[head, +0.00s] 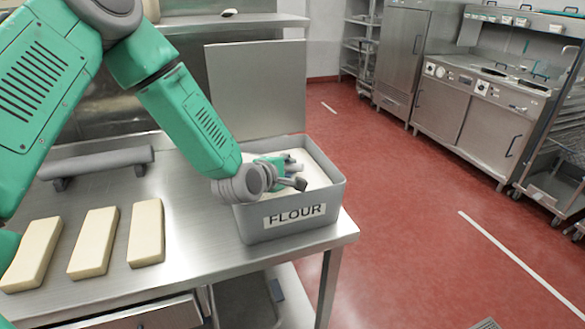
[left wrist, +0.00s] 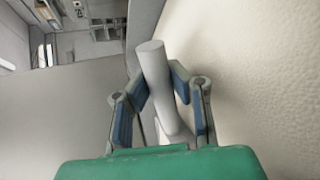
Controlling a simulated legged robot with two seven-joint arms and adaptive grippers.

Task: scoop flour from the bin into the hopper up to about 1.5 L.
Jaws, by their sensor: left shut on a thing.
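The grey flour bin (head: 250,226), labelled FLOUR, stands at the right end of the steel table. Pale flour (head: 318,174) shows inside it, and the flour also fills the right side of the left wrist view (left wrist: 255,75). My left gripper (head: 290,174) is over the bin's opening, close to the flour. In the left wrist view its blue-padded fingers (left wrist: 162,82) are shut on a light grey round handle (left wrist: 153,60), seemingly the scoop's. The scoop's bowl is hidden. I cannot make out the hopper. My right gripper is not in view.
Three pale blocks (head: 94,243) lie on the steel table (head: 190,255) at the left. A flat grey panel (head: 255,85) stands behind the bin. Open red floor (head: 410,220) lies to the right.

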